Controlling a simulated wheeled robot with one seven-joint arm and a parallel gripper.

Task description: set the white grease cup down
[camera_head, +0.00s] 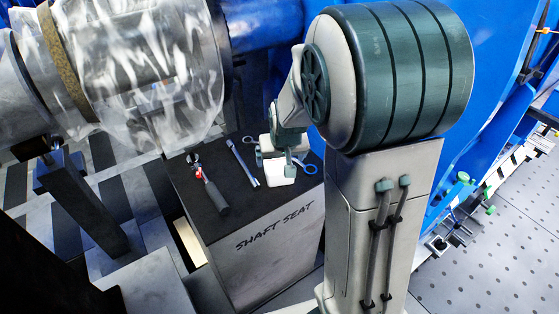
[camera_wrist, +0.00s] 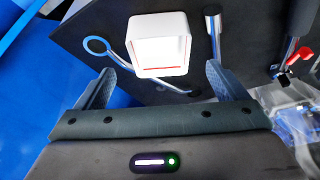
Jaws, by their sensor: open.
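The white grease cup (camera_head: 281,174) stands on the dark top of the pedestal lettered SHAFT SEAT (camera_head: 240,213), near its back right part. In the wrist view the cup (camera_wrist: 137,48) is a square, open-mouthed white box with a thin red line inside. My gripper (camera_head: 284,160) is just above the cup in the head view. In the wrist view my gripper (camera_wrist: 160,72) is open, its two fingers spread apart. The cup is ahead of the gap between the fingertips, and neither finger appears to touch it. My gripper partly hides the cup in the head view.
A blue-ringed tool (camera_head: 310,169) lies beside the cup and passes partly behind it. A silver wrench (camera_head: 242,162) and a red-and-black hand tool (camera_head: 211,185) lie to the left. A plastic-wrapped shaft (camera_head: 150,75) overhangs the pedestal's left side. Blue machinery (camera_head: 500,70) stands at right.

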